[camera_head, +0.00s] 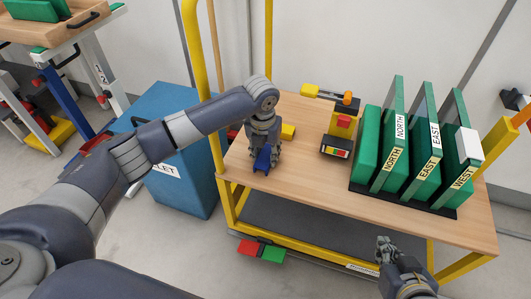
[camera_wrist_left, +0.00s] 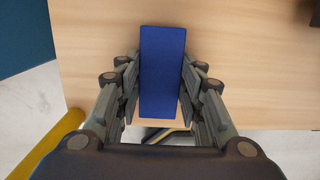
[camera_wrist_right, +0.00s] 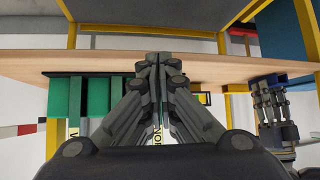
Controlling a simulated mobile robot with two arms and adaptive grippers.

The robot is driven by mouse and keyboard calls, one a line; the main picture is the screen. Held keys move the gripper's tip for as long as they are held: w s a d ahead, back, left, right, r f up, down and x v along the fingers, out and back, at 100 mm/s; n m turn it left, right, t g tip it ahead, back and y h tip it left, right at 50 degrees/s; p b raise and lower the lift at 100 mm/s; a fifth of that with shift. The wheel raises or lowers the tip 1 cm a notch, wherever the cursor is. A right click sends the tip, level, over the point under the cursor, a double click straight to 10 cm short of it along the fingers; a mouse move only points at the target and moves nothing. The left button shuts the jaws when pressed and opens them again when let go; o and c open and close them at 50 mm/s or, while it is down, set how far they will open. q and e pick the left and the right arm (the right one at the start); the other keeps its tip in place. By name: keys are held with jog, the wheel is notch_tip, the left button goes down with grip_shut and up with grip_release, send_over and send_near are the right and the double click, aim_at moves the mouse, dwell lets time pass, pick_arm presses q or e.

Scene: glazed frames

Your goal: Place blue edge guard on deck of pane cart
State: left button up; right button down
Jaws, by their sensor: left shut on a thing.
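The blue edge guard (camera_head: 262,160) is held in my left gripper (camera_head: 264,148) over the left part of the wooden deck (camera_head: 300,185) of the pane cart. In the left wrist view the guard (camera_wrist_left: 162,70) is a long blue block, with the fingers of my left gripper (camera_wrist_left: 161,90) closed on both its long sides and wood behind it. I cannot tell whether it touches the deck. My right gripper (camera_head: 385,245) is in front of the cart's near edge. In the right wrist view its fingers (camera_wrist_right: 159,62) are together, with nothing seen between them.
Green panes (camera_head: 392,150) labelled NORTH, EAST and WEST stand in a black rack at the deck's right. A yellow device (camera_head: 340,125) stands mid-deck, and a yellow block (camera_head: 288,131) lies behind my left gripper. A yellow post (camera_head: 215,100) rises at the left, beside a blue box (camera_head: 185,185).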

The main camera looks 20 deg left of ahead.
pick_arm(q)
jog(key=shift+f, duration=0.1)
jog(key=o, duration=0.9)
jog(key=shift+c, duration=0.2)
